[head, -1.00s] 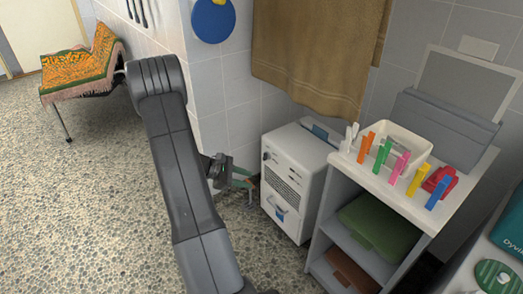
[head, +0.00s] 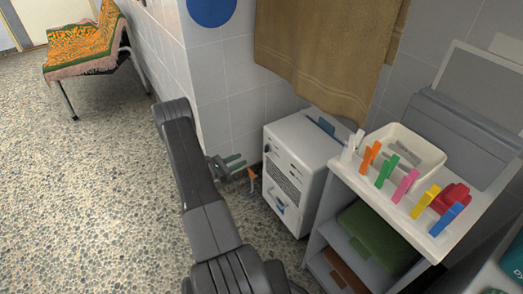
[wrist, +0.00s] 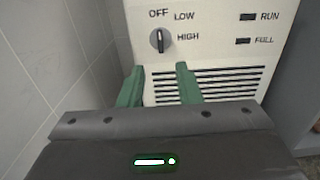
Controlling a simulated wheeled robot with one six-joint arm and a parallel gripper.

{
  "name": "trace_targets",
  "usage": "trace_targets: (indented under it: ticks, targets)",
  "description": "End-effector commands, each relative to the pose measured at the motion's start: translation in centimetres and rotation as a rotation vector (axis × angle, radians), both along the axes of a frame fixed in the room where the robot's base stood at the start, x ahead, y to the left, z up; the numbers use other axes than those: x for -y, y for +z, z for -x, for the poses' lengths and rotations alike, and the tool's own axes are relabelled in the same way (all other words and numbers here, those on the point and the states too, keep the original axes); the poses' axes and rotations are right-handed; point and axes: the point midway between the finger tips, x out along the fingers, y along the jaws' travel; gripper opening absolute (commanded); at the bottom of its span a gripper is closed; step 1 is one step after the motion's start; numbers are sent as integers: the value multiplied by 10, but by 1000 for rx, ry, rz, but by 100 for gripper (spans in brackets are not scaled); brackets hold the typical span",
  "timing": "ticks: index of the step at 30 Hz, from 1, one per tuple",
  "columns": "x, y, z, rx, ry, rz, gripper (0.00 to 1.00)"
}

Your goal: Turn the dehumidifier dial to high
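The white dehumidifier (head: 309,140) stands on the floor against the tiled wall. Its black dial (wrist: 160,40) is on the upper front panel in the wrist view, with its grip upright, toward OFF. LOW is printed at its upper right and HIGH at its right. My gripper (wrist: 160,67) has green fingers, open and empty, with the tips just below the dial and one to each side of it. They appear apart from the dial. In the head view my gripper (head: 237,162) is left of the dehumidifier's front.
A grey shelf unit (head: 321,238) stands right of the dehumidifier, with colored pegs and a white tray (head: 430,150) on top. A brown towel (head: 325,55) hangs above. A tiled wall (wrist: 60,70) is close on the left. Open floor lies at left.

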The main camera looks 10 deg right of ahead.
Motion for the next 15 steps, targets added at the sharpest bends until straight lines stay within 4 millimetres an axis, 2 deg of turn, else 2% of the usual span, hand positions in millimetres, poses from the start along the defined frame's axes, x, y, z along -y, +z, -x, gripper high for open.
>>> trace_targets:
  ticks: [9,15]
  targets:
    - [65,-2,-22,2,-6,-2,31]
    - [94,-1,-33,2,-4,-2,31]
